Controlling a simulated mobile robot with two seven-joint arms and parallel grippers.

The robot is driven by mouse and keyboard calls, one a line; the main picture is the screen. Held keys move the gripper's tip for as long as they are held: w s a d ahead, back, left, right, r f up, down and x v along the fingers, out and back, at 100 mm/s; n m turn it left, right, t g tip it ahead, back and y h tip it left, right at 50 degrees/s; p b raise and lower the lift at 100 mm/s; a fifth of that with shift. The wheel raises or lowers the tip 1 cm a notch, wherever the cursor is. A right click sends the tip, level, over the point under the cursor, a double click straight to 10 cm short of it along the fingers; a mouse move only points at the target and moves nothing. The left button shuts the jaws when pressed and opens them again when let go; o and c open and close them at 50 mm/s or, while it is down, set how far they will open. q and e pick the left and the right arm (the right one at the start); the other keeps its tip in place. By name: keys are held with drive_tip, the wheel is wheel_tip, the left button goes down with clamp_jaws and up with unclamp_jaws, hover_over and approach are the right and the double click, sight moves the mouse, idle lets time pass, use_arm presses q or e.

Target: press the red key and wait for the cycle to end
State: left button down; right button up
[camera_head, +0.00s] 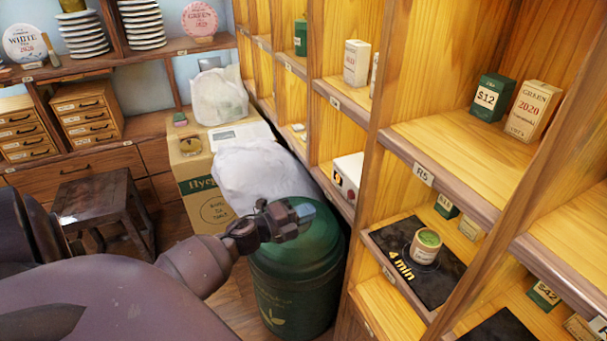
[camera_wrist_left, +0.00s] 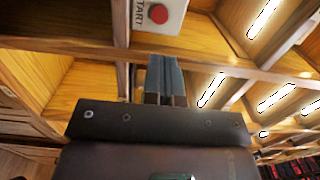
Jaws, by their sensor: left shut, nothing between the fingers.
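The white box (camera_head: 349,169) sits in a shelf compartment, right of and a little above my left gripper in the head view. Its front carries a black panel and a small red spot, the red key (camera_head: 350,194). In the left wrist view the round red key (camera_wrist_left: 158,14) shows at the top edge on the white box (camera_wrist_left: 172,26), beside the word START. My left gripper (camera_head: 302,212) is shut and empty, with its fingers together in the left wrist view (camera_wrist_left: 163,60). The fingertips appear short of the key, not touching it. My right gripper is out of view.
A green bin (camera_head: 298,262) stands below my left gripper, with a white bag (camera_head: 258,172) behind it. Wooden shelf dividers flank the white box.

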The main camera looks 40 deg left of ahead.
sight(350, 194)
use_arm(q)
drive_tip(key=x, duration=0.8)
drive_tip(key=shift+w+d+f+b, duration=0.1)
drive_tip(key=shift+w+b, duration=0.15)
drive_tip(key=shift+b, duration=0.05)
drive_tip(key=shift+x, duration=0.85)
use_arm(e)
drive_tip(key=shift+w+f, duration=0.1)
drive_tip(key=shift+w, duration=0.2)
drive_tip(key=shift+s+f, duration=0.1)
use_arm(q)
drive_tip(key=shift+w+d, duration=0.2)
drive_tip(key=shift+w, duration=0.45)
drive_tip(key=shift+w+r, duration=0.1)
drive_tip(key=shift+r, duration=0.2)
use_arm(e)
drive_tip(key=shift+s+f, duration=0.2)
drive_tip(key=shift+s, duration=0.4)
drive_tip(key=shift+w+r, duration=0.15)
